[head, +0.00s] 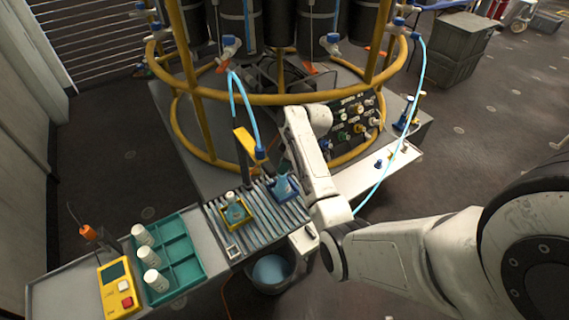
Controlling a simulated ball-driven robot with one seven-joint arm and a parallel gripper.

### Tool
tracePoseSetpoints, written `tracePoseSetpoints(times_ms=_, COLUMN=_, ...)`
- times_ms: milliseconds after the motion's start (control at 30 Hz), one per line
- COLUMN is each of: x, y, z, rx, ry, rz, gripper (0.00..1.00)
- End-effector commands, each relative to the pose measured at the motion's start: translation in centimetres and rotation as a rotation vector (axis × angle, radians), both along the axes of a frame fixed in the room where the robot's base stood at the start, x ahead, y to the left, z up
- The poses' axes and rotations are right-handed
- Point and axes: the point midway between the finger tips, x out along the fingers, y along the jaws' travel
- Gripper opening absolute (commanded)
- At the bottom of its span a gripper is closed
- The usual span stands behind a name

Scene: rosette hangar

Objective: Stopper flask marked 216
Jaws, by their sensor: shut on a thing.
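A flask with blue contents (284,187) stands in a blue holder on the ribbed rack, at the middle of the head view. My gripper (286,167) points down at the top of this flask. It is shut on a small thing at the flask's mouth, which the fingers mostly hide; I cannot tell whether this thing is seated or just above. A second flask (236,212) with a pale top stands in a yellow holder to the left. The markings on both flasks are too small to read. Small stoppers (379,163) sit on a white shelf (360,180) at the right.
A teal tray (185,262) with several white cups and a yellow box with buttons (119,288) are at lower left. A bucket (272,270) stands below the rack. A yellow ring frame (300,99) with blue hoses (247,112) rises behind. A yellow-topped post (244,143) stands close left of my gripper.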

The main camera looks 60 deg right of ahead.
Motion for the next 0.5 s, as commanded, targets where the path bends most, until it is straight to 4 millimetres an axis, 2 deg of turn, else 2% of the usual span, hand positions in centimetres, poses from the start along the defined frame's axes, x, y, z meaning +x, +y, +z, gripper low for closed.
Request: tracePoseSetpoints(times_ms=500, x=0.0, y=0.01, z=-0.43, rx=0.0, ry=0.0, rz=0.0, gripper=0.12)
